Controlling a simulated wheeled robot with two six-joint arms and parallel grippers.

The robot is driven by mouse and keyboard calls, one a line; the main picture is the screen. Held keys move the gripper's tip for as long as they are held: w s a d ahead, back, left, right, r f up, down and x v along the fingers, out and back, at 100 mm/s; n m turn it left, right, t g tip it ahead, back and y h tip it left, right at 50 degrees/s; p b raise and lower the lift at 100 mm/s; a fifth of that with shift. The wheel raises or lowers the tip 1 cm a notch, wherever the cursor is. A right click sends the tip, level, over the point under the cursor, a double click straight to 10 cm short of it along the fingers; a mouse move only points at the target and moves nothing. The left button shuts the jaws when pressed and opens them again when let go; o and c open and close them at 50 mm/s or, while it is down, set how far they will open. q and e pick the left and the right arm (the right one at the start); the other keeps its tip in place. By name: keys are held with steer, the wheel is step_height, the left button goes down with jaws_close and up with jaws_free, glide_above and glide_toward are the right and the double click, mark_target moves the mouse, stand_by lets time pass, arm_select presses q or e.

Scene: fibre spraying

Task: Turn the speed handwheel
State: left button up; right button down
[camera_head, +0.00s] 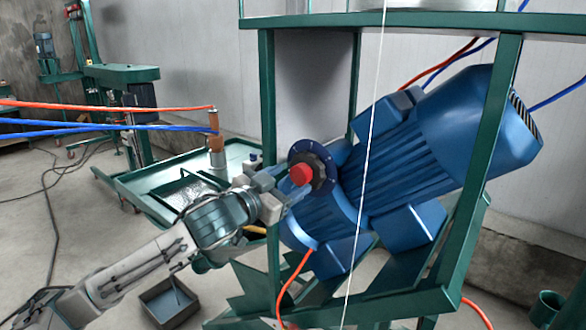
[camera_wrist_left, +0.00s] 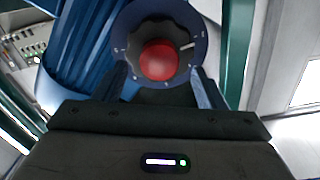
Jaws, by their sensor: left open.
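The speed handwheel (camera_head: 322,171) is a dark scalloped knob with a blue marked dial behind it and a red round centre (camera_head: 301,174). It sits at the near side of a large blue motor (camera_head: 400,150). My left gripper (camera_head: 284,189) comes in from the left and is open close in front of the handwheel. In the left wrist view, the handwheel (camera_wrist_left: 188,62) and its red centre (camera_wrist_left: 158,60) lie ahead, between the two fingers (camera_wrist_left: 160,88). I cannot tell whether the fingers touch the wheel. My right gripper is not in view.
A green frame (camera_head: 268,110) surrounds the motor, with a post just beside my left gripper. A green tray table (camera_head: 160,180) stands behind my left arm. Orange and blue hoses (camera_head: 110,106) cross at the left. A grey box (camera_head: 168,304) is on the floor.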

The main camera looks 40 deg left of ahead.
arm_select(q)
steer(key=shift+w+d+p, duration=0.15)
steer(key=shift+w+p, duration=0.45)
steer(key=shift+w, duration=0.55)
steer(key=shift+c, duration=0.2)
steer(key=c, duration=0.9)
